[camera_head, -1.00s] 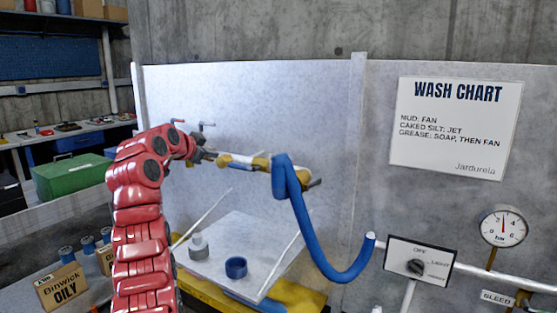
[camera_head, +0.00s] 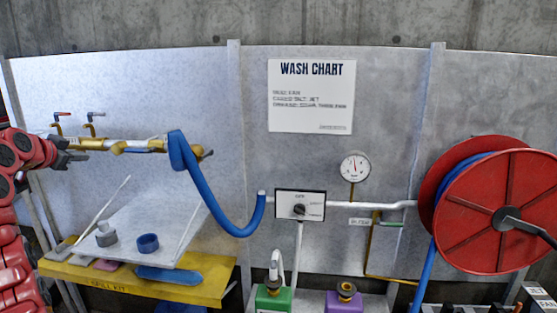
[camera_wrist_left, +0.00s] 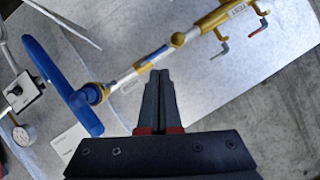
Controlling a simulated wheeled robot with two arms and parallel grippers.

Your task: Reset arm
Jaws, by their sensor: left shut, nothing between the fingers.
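My left arm comes in from the left edge in the head view. My left gripper (camera_head: 72,158) is shut and empty, just in front of the left end of the pipe with brass fittings (camera_head: 125,146). The left wrist view shows the closed fingers (camera_wrist_left: 157,100) pointing toward the wall, with that pipe (camera_wrist_left: 150,66) beyond them; nothing is held. The gap between fingers and pipe is hard to judge. My right gripper is in neither view.
A blue hose (camera_head: 215,205) loops from the pipe to the selector box (camera_head: 300,205). A red hose reel (camera_head: 495,210) stands at right. Below the pipe are a tilted white board (camera_head: 165,225) and a yellow bench (camera_head: 205,292). Green (camera_head: 273,300) and purple (camera_head: 344,302) containers stand at bottom centre.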

